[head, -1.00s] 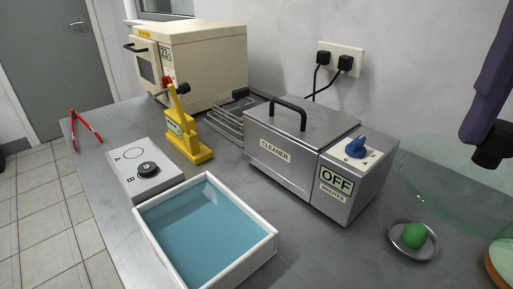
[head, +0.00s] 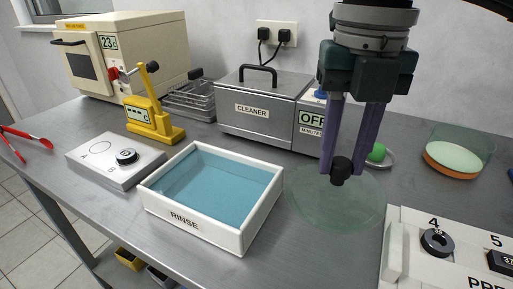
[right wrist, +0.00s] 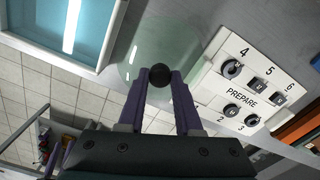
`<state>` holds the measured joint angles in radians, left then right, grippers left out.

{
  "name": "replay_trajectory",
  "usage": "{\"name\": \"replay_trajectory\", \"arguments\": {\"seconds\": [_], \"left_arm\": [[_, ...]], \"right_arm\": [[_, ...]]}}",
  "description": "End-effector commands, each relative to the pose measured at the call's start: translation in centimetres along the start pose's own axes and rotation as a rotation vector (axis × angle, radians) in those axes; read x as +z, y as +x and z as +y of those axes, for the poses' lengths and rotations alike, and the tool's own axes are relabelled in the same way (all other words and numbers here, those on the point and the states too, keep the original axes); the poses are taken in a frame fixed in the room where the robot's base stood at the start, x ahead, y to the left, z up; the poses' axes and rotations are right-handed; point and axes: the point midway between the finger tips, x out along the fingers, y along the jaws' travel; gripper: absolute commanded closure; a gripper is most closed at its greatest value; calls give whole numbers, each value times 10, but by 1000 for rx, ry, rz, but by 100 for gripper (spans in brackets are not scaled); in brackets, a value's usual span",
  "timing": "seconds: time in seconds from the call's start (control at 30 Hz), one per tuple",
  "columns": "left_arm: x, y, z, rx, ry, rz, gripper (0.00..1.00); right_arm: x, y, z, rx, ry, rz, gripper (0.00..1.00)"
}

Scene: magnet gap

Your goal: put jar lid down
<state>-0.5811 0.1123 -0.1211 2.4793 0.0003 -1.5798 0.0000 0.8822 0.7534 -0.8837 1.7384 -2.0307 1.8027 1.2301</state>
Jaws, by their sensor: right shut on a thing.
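The jar lid (head: 310,205) is a clear greenish disc with a black knob (head: 340,172). My right gripper (head: 343,163) points down and is shut on the knob. The lid is between the rinse tray and the white PREPARE panel; I cannot tell whether it touches the bench. In the right wrist view the lid (right wrist: 138,52) shows beyond the fingertips, with the knob (right wrist: 160,75) between them. My left gripper is not in view.
The rinse tray (head: 262,215) stands left of the lid, the PREPARE panel (head: 400,255) right. Behind are the cleaner (head: 252,125), a green ball (head: 377,152) in a small dish and a glass dish (head: 470,140) with an orange base. Bare bench (head: 310,262) lies in front.

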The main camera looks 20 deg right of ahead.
Motion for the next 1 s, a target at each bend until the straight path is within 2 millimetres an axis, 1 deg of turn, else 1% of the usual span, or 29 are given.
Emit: {"name": "replay_trajectory", "arguments": {"seconds": [0.03,0.1,0.27,0.5,0.6,0.83,0.97,1.0], "left_arm": [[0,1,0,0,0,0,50],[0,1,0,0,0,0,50],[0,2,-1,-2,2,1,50],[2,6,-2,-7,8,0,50],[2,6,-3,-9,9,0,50],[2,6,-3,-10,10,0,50],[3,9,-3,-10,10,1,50],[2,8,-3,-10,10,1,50]], "right_arm": [[-1,13,0,-1,1,4,100],[-1,25,0,-1,-1,2,100],[0,38,1,1,0,1,100],[0,74,1,0,0,2,100],[0,80,1,2,-2,-1,100],[0,80,1,2,-2,-1,100],[0,84,1,1,-1,-1,100],[0,83,1,1,-1,-1,62]]}}
